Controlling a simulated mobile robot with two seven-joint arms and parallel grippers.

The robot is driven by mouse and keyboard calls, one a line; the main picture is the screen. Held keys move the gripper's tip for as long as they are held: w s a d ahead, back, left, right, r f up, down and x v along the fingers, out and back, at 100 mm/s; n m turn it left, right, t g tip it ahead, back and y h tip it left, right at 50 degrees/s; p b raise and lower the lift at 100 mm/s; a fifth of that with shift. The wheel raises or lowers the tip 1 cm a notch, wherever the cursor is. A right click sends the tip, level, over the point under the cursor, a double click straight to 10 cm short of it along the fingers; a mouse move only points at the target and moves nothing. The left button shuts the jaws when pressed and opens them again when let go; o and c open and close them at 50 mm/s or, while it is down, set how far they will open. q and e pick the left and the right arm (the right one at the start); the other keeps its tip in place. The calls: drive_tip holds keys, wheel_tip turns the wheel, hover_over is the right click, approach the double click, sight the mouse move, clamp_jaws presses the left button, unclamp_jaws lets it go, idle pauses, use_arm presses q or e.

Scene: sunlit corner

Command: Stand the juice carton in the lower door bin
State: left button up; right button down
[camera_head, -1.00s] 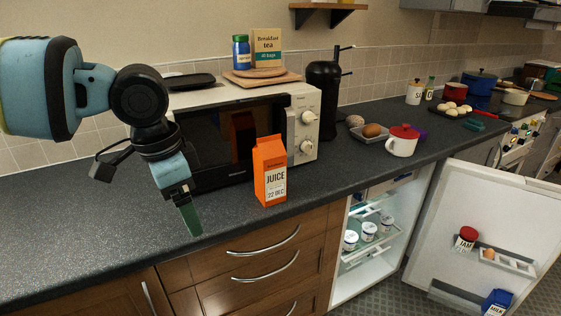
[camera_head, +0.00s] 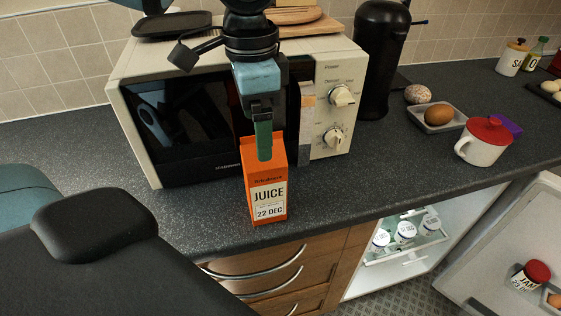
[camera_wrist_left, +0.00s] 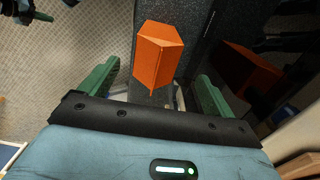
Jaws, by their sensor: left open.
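The orange juice carton (camera_head: 268,185) stands upright on the dark counter, in front of the microwave. Its label reads JUICE, 22 DEC. My left gripper (camera_head: 264,150) points down at the top of the carton, with one green finger overlapping it in the head view. In the left wrist view, the carton's orange top (camera_wrist_left: 158,52) lies between and a little beyond the spread green fingers (camera_wrist_left: 158,75), with a gap on each side. The open fridge door (camera_head: 500,240) is at the lower right. Its lower bin is out of frame. My right gripper is not in view.
The microwave (camera_head: 190,165) stands close behind the carton. A white mug with a red lid (camera_head: 482,145), an egg dish (camera_head: 438,120) and a dark coffee machine (camera_head: 380,60) stand to the right. A jam jar (camera_head: 528,278) sits on the door. Counter (camera_head: 100,170) left of the microwave is clear.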

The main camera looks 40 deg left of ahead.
sight(264, 177)
use_arm(q)
drive_tip(key=shift+s, duration=0.25)
drive_tip(key=shift+s+f, duration=0.15)
drive_tip(key=shift+f, duration=0.05)
wheel_tip(264, 177, down, 7)
drive_tip(key=shift+w+d+f, duration=0.15)
drive_tip(key=shift+w+d, duration=0.25)
drive_tip(key=shift+w, duration=0.05)
clamp_jaws()
idle(0.5)
